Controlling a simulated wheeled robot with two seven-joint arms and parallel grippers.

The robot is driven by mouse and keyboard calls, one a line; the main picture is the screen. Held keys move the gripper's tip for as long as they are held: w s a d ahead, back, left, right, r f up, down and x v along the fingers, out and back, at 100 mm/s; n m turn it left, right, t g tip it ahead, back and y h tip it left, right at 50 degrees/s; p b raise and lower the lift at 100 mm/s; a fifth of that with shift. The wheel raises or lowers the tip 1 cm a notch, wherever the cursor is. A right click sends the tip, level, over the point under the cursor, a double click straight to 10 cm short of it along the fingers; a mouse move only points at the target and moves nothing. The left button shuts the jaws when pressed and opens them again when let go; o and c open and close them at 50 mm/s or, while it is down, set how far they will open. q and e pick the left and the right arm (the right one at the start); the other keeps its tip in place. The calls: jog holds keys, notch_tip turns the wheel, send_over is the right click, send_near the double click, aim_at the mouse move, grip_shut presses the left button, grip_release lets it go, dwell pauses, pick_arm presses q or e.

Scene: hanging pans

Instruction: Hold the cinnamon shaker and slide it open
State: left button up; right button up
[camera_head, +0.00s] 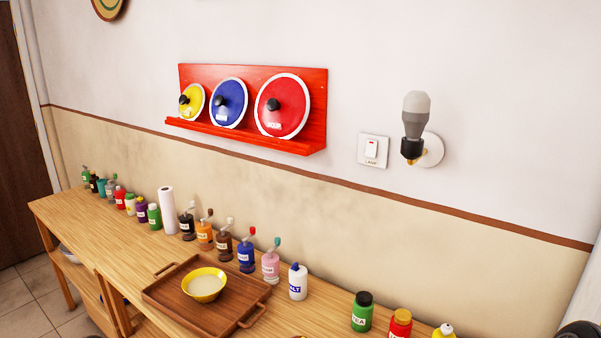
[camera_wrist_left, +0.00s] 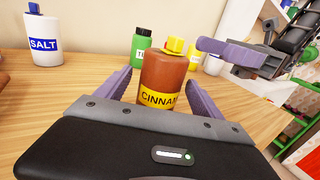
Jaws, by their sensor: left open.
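The cinnamon shaker (camera_wrist_left: 160,80) stands upright in the left wrist view, brown with a yellow label and a yellow cap. My left gripper (camera_wrist_left: 160,85) is open, with one purple finger on each side of the shaker. Whether the fingers touch it I cannot tell. My right gripper (camera_wrist_left: 215,58) comes in from the right, its purple finger close to the right of the yellow cap. I cannot make out its jaw opening. Neither gripper shows clearly in the head view.
A white salt bottle (camera_wrist_left: 43,40) and a green tea bottle (camera_wrist_left: 141,50) stand behind the shaker. In the head view, a tray (camera_head: 160,294) with a yellow bowl (camera_head: 204,284) lies on the wooden counter. A red bottle (camera_head: 400,325) stands at lower right.

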pick_arm(q)
jog(key=v, duration=1.1)
jog(key=shift+s+a, duration=0.15)
